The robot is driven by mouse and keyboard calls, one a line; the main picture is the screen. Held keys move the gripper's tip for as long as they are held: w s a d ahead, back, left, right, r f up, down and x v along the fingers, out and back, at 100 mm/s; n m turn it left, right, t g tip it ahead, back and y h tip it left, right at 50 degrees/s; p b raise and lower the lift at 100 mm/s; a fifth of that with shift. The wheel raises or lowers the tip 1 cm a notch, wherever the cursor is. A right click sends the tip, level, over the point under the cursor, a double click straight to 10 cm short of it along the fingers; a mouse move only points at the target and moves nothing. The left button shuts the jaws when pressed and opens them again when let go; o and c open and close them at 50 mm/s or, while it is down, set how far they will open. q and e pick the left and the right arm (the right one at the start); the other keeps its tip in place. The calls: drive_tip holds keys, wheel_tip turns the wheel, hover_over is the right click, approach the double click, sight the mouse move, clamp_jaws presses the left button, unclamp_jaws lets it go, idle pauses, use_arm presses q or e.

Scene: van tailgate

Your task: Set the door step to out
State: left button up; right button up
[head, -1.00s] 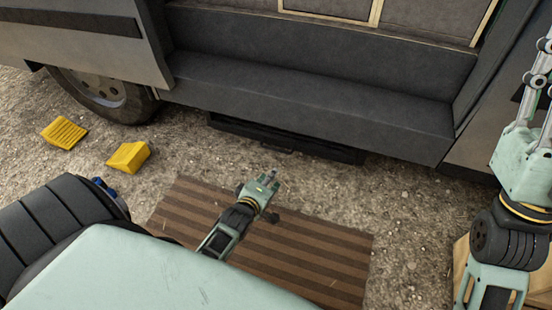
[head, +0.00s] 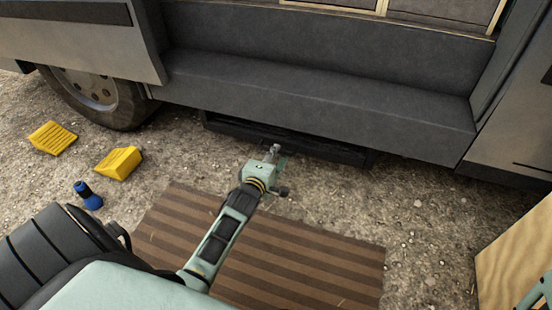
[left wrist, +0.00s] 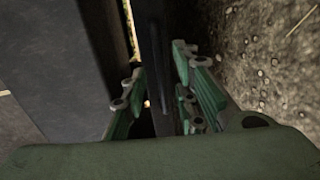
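The door step (head: 335,151) is a dark, flat unit tucked under the grey sill of the van's doorway. My left gripper (head: 275,151) reaches to its front edge, near the middle. In the left wrist view, the gripper's two green fingers (left wrist: 158,98) stand apart. A dark bar on the step (left wrist: 156,45) runs between them, and I see no clear grip on it. The fingertips are small and partly merge with the dark step in the head view. My right gripper is out of view.
A brown striped mat (head: 310,255) lies on the gravel below my left arm. Two yellow chocks (head: 119,163) and a blue object (head: 88,195) lie at left, near the wheel (head: 97,92). A wooden box (head: 515,255) stands at right.

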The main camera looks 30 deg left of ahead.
use_arm(q)
drive_tip(key=shift+x, duration=0.85)
drive_tip(key=shift+s, duration=0.2)
clamp_jaws()
drive_tip(key=shift+r, duration=0.1)
